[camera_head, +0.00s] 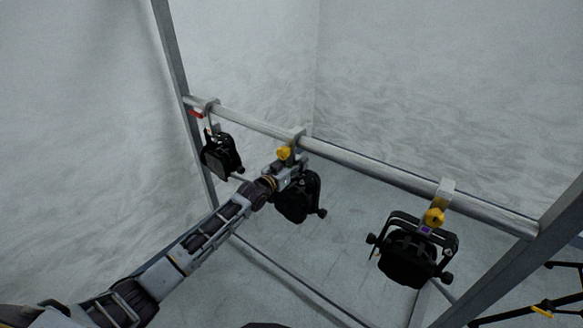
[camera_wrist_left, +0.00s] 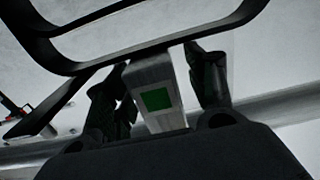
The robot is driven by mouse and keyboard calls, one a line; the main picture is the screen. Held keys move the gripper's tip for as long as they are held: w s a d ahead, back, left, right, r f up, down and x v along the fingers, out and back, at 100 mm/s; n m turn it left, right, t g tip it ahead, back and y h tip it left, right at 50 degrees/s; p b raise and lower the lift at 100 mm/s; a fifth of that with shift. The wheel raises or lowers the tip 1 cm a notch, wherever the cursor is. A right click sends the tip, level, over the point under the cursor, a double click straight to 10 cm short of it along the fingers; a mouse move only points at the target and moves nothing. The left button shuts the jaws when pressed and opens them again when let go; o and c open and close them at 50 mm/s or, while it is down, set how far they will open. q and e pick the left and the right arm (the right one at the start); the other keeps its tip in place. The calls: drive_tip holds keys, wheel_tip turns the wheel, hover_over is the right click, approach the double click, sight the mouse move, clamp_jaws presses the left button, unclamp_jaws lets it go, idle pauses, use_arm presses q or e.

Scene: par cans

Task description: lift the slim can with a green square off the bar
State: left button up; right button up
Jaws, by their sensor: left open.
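The can with the green square is the middle black can (camera_head: 298,203), hanging by its clamp from the silver bar (camera_head: 370,170). In the left wrist view its light grey clamp piece (camera_wrist_left: 167,122) carries the green square (camera_wrist_left: 156,99). The can's black yoke (camera_wrist_left: 150,45) crosses the top of that view. My left gripper (camera_head: 290,177) is at the clamp, just below the bar and above the can. In the wrist view my left gripper (camera_wrist_left: 155,80) has its fingers apart, one on each side of the clamp piece. My right gripper is not in view.
Another black can (camera_head: 222,157) hangs at the bar's left end, and a third (camera_head: 408,258) hangs right with a purple square and yellow knob (camera_head: 434,217). Metal posts (camera_head: 180,75) stand at both bar ends. Black-yellow frame parts (camera_head: 545,310) show at lower right.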

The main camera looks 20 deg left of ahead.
sight(293, 153)
use_arm(q)
clamp_jaws()
idle(0.3)
drive_tip(key=shift+w+r, duration=0.1)
drive_tip(key=shift+r, duration=0.15)
drive_tip(key=shift+r, duration=1.85)
drive_tip(key=shift+s+a+f, duration=0.15)
drive_tip(key=shift+s+a, duration=0.05)
drive_tip(key=shift+s, duration=0.35)
drive_tip(key=v, duration=1.6)
drive_tip(key=shift+s, duration=0.4)
drive_tip(key=shift+a, duration=0.1)
